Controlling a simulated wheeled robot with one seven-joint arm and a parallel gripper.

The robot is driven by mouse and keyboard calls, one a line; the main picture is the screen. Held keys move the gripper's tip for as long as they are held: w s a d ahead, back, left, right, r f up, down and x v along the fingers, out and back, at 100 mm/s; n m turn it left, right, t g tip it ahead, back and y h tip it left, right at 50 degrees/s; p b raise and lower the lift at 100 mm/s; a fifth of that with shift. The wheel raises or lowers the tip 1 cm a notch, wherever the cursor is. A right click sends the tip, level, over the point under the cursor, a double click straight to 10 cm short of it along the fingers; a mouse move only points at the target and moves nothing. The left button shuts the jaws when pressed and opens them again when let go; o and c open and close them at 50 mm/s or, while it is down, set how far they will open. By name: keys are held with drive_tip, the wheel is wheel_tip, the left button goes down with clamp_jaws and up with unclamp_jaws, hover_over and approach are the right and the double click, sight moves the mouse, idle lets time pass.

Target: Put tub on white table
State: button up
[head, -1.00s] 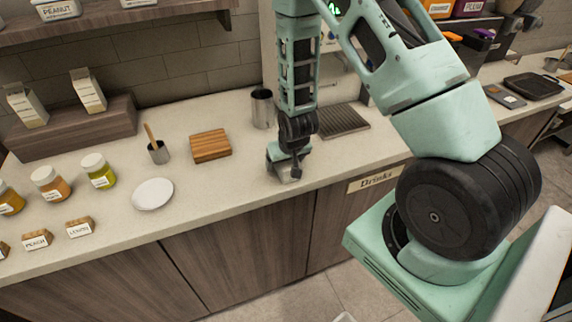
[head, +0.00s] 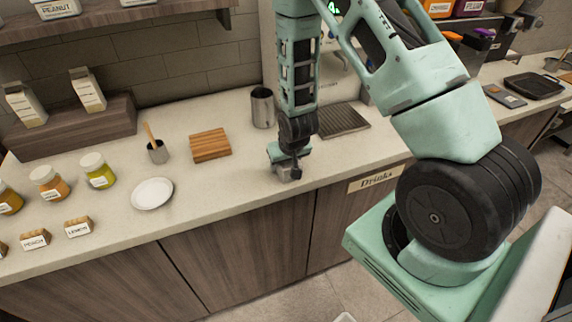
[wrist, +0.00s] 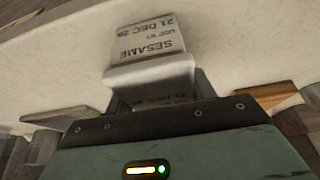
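The tub (head: 287,172) is small and grey-white, at the front part of the counter below my wrist in the head view. In the wrist view the tub (wrist: 150,45) shows a printed label reading SESAME and a date. My gripper (head: 290,165) points down at it. Its dark fingers flank the tub closely on both sides and look shut on it. I cannot tell whether the tub touches the counter. I cannot identify a white table; only a small pale corner (head: 345,317) shows at the bottom edge of the head view.
On the pale counter (head: 225,185) stand a white plate (head: 152,193), a wooden board (head: 210,145), a metal cup (head: 262,108) and a drip tray (head: 343,119). Jars (head: 98,170) and labelled blocks (head: 77,227) are at left. Counter left of my gripper is clear.

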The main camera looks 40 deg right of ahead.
drive_tip(key=shift+c, duration=0.6)
drive_tip(key=shift+r, duration=0.15)
